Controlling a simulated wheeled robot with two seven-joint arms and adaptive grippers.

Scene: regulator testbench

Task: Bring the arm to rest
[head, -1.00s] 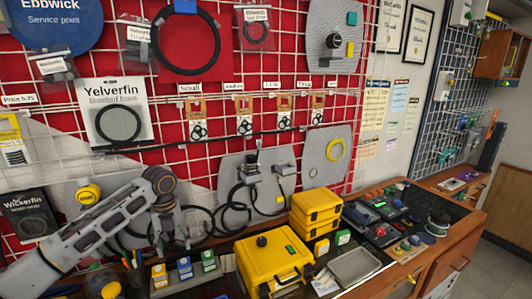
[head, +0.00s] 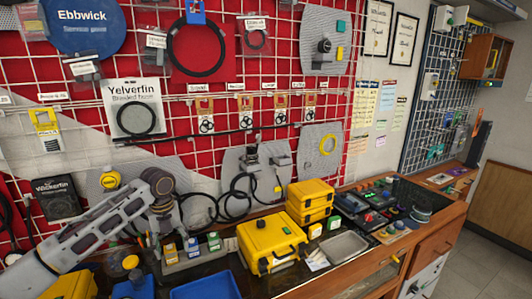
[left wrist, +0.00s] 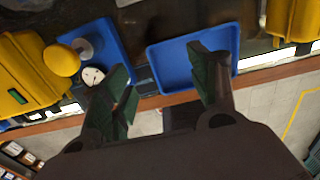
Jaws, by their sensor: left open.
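My left arm (head: 105,225) comes in from the lower left of the head view, with its dark joint (head: 160,182) in front of the pegboard wall. Past that joint it bends down toward the bench, and the fingertips cannot be made out there. In the left wrist view my left gripper (left wrist: 167,78) is open, its two green-lined fingers wide apart. No object is held between them. A blue tray (left wrist: 158,68) shows beyond the fingers, partly covered by the right-hand one. My right gripper is not in view.
A yellow case (head: 268,238) and stacked yellow boxes (head: 308,200) stand on the bench, with a grey metal tray (head: 343,246) to their right. Blue trays (head: 205,287) lie along the front edge. A round white dial (left wrist: 92,76) sits near the left finger. Cables hang on the wall.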

